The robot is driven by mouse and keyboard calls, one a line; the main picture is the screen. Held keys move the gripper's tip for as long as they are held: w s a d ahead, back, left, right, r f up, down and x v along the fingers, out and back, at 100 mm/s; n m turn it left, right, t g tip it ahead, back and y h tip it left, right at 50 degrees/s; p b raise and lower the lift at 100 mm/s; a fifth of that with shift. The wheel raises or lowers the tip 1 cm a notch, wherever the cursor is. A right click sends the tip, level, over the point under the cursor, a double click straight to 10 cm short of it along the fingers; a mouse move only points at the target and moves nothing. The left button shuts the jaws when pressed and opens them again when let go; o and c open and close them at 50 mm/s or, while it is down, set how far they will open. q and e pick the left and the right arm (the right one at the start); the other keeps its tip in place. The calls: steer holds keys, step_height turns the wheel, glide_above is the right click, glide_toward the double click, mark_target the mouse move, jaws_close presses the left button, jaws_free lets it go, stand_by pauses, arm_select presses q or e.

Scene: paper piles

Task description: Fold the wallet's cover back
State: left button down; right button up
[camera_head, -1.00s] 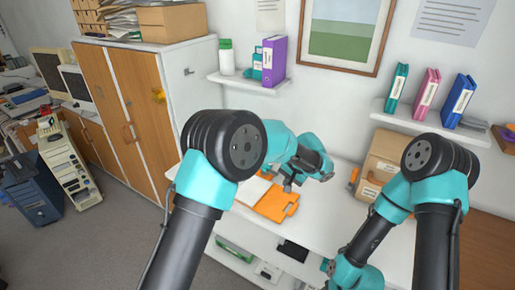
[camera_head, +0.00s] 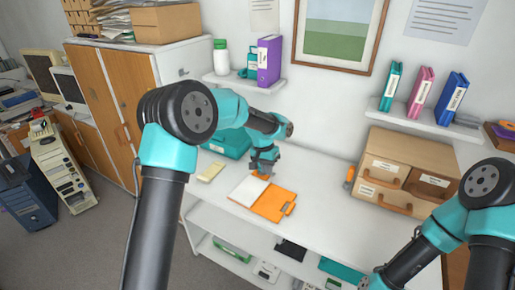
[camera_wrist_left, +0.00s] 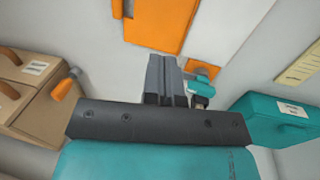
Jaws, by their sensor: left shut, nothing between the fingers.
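The orange wallet (camera_head: 273,205) lies open on the white table, with a white inner side or sheet (camera_head: 247,190) showing at its left. Its orange part also shows at the top of the left wrist view (camera_wrist_left: 158,22). My left gripper (camera_head: 263,170) is shut and empty, just behind the wallet's far edge. In the left wrist view its closed fingers (camera_wrist_left: 165,68) point towards the wallet. A small orange piece (camera_wrist_left: 203,68) sits beside the fingers; I cannot tell what it is. My right gripper (camera_head: 364,284) is low at the bottom edge, its jaws unclear.
A teal box (camera_head: 228,143) stands behind my left arm, with a cream item (camera_head: 211,172) in front of it. A brown drawer box (camera_head: 408,170) stands at the right. A lower shelf under the table holds several items.

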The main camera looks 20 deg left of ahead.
arm_select(q)
steer(key=w+a+r+h, duration=0.1)
steer(key=w+a+r, duration=0.1)
steer(key=a+r, duration=0.4)
steer(key=shift+w+a+g+h, duration=0.3)
steer(key=shift+a+h, duration=0.1)
steer(key=shift+a, duration=0.9)
steer(key=shift+f, duration=0.1)
